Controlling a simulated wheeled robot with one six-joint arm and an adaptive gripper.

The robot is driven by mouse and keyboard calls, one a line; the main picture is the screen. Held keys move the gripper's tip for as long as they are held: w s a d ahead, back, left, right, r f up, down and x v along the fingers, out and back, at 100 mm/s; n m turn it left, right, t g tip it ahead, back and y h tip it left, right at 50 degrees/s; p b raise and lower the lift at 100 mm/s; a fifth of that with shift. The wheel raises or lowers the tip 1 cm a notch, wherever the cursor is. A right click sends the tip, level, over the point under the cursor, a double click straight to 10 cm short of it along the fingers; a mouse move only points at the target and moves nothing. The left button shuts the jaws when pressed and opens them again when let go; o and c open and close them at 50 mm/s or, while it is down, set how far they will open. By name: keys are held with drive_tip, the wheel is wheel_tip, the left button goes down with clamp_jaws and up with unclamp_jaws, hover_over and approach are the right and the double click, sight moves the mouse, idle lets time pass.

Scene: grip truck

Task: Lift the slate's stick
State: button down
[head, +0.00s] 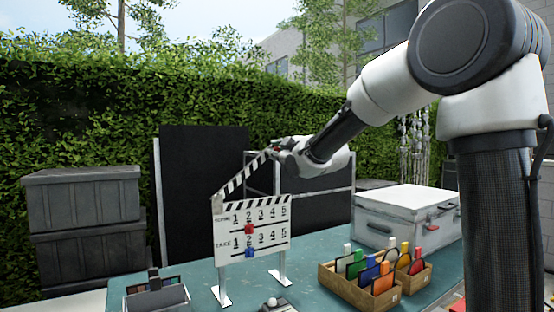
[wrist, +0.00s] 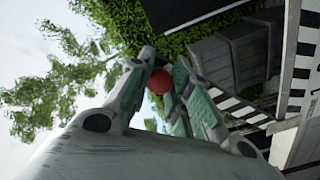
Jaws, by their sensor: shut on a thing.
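The slate (head: 252,229) is a white clapper board with black stripes and numbered rows, standing upright on two white legs on the table. Its striped stick (head: 243,174) is hinged at the board's left end and tilts up to the right, well open from the board. My gripper (head: 277,150) is at the stick's raised right end. In the wrist view my gripper (wrist: 162,72) has its fingers around a red knob (wrist: 160,81). The striped stick also shows there (wrist: 235,108), running off to the right behind the fingers.
The teal table (head: 305,293) holds a wooden box (head: 350,293) of coloured cards at the right front and a white case (head: 408,214) behind it. A small palette box (head: 157,296) stands at the left front. Grey crates (head: 84,215) and black panels (head: 203,180) stand behind.

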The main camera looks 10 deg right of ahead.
drive_tip(key=shift+a+r, duration=0.15)
drive_tip(key=c, duration=1.3)
unclamp_jaws()
drive_tip(key=shift+o, duration=0.2)
drive_tip(key=v, duration=1.2)
